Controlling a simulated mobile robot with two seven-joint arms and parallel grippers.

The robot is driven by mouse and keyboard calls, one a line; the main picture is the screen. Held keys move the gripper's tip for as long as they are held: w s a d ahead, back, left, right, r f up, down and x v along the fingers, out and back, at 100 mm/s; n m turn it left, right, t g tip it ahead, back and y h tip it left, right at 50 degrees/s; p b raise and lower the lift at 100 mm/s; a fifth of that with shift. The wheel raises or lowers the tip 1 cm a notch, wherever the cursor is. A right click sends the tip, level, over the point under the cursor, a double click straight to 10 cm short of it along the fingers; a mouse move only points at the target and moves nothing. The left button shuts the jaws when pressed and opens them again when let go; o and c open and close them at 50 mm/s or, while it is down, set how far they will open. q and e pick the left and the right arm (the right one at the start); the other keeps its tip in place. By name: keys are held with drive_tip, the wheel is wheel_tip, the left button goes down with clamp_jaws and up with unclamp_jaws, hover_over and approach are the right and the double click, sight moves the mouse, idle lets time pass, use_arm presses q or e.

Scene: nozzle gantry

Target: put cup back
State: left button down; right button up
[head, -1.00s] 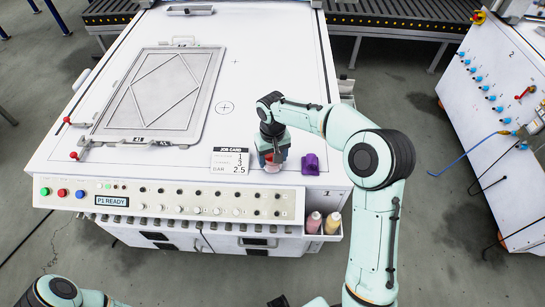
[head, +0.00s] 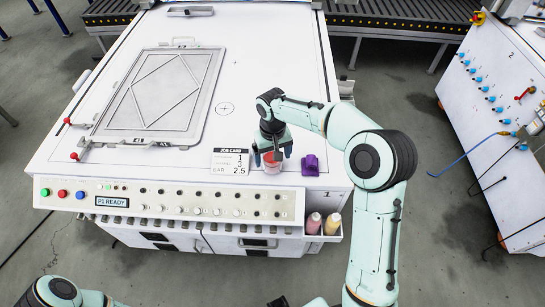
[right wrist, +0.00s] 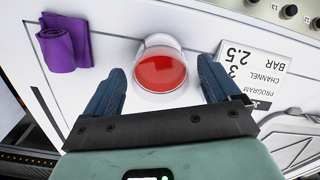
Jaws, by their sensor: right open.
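A clear cup (head: 272,165) with red contents stands upright on the white table top, between the job card and a purple cloth. It also shows in the right wrist view (right wrist: 161,66), its red surface facing the camera. My right gripper (head: 271,155) is above and just behind the cup. In the right wrist view its two blue fingers (right wrist: 160,88) are spread wide on either side of the cup, apart from it. Only part of my left arm shows at the lower left of the head view; the left gripper is not visible.
The job card (head: 230,161) stands close left of the cup, and the folded purple cloth (head: 310,165) lies close right. A grey frame (head: 160,93) lies on the table at left. The table behind the cup is largely clear.

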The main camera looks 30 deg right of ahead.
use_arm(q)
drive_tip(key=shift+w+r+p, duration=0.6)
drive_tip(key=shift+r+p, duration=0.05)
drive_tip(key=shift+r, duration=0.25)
use_arm(e)
wheel_tip(320, 180, up, 11)
drive_tip(key=shift+f, duration=0.2)
drive_tip(key=shift+f, duration=0.1)
